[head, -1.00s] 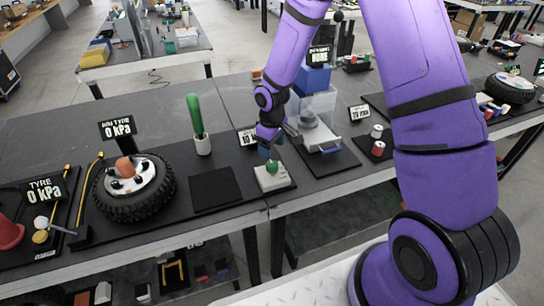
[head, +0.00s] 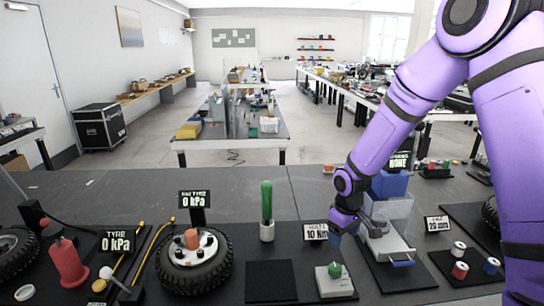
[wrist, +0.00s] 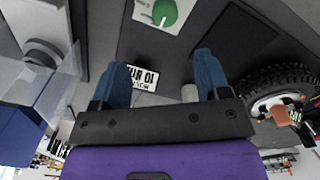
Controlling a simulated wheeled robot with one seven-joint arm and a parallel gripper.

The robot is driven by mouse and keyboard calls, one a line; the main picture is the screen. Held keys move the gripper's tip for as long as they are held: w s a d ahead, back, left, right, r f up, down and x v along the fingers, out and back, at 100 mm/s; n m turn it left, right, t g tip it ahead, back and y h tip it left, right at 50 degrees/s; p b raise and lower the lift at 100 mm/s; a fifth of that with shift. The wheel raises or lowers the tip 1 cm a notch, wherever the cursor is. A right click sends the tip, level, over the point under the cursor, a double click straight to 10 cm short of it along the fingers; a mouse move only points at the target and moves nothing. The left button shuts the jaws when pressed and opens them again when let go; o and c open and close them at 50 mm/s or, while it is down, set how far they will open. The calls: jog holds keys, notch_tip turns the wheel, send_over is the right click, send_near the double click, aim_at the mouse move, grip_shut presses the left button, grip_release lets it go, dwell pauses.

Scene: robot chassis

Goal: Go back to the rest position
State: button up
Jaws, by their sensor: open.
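My gripper (head: 337,236) hangs over the black bench in the head view, at the end of my purple arm. It is beside the bolts sign (head: 315,232) and behind the white box with a green knob (head: 335,282). In the wrist view its two blue fingers (wrist: 158,78) stand wide apart with nothing held between them. The sign (wrist: 142,77) shows upside down beyond the fingers, and the green knob (wrist: 165,10) is at the top edge. The fingertips are small and partly hidden in the head view.
Left of my gripper stand a green-handled tool (head: 266,205) in a white cup and a tyre (head: 193,262). On its right are a clear bin (head: 392,214), a grey tray (head: 388,248) and small cans (head: 459,270). A bare black mat (head: 271,282) lies in front.

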jog(key=s+d+r+m+t, duration=0.15)
jog(key=s+r, duration=0.35)
jog(key=r, duration=0.5)
jog(key=s+d+r+m+t, duration=0.1)
jog(key=s+d+r+m, duration=0.2)
jog(key=r, duration=0.8)
jog(key=s+d+r+m+t, duration=0.1)
jog(key=s+r, duration=0.4)
jog(key=s, duration=0.5)
jog(key=s+r+m+t, duration=0.1)
jog(key=s+r, duration=0.4)
jog(key=s, duration=0.6)
jog(key=shift+d, duration=0.35)
jog(key=shift+r, duration=0.1)
